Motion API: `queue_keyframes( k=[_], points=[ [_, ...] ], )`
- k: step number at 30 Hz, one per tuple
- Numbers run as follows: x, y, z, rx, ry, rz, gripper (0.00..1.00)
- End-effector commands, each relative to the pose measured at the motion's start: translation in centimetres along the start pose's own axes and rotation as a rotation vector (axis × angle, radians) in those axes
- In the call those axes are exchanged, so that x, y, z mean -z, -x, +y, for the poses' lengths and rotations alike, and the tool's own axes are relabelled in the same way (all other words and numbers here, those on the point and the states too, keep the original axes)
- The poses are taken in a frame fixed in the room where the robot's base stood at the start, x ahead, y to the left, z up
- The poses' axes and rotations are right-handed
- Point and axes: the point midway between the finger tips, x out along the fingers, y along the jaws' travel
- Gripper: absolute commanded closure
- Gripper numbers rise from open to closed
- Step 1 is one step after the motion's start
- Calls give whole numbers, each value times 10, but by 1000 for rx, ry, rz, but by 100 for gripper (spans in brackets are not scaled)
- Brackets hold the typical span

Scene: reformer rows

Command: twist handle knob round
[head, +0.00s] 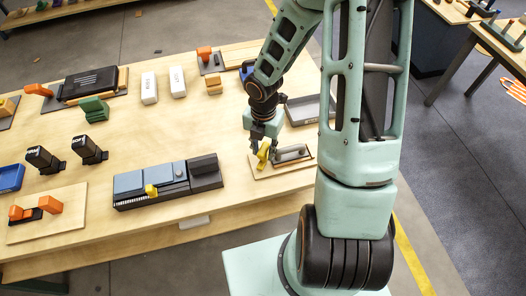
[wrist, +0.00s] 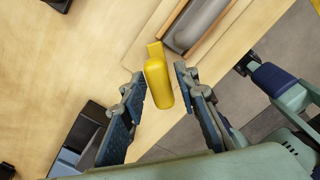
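The yellow handle knob (wrist: 158,82) is a rounded bar with a flatter end. In the wrist view it lies between my two fingers, with a gap on each side. In the head view the yellow handle (head: 263,154) shows at the left end of a grey fixture (head: 291,153) on a wooden base board (head: 275,172). My gripper (head: 262,149) is above and around it, pointing down. The gripper (wrist: 160,79) is open in the wrist view, with its fingertips on either side of the handle.
A blue and dark grey device (head: 170,182) with a yellow knob stands left of the gripper. A grey tray (head: 303,108) lies behind the fixture. Black upright pieces (head: 89,149) and white boxes (head: 149,88) stand farther left. The wooden table (head: 215,140) has clear room between them.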

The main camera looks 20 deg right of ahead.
Motion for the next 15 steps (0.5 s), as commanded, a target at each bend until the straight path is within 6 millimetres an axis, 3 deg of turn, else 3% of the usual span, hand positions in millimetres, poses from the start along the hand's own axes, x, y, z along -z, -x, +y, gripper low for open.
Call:
queue_keyframes(
  k=[4,15],
  points=[
    [0,0,0,0,-1,0,54],
    [0,7,0,0,-4,0,54]
  ],
)
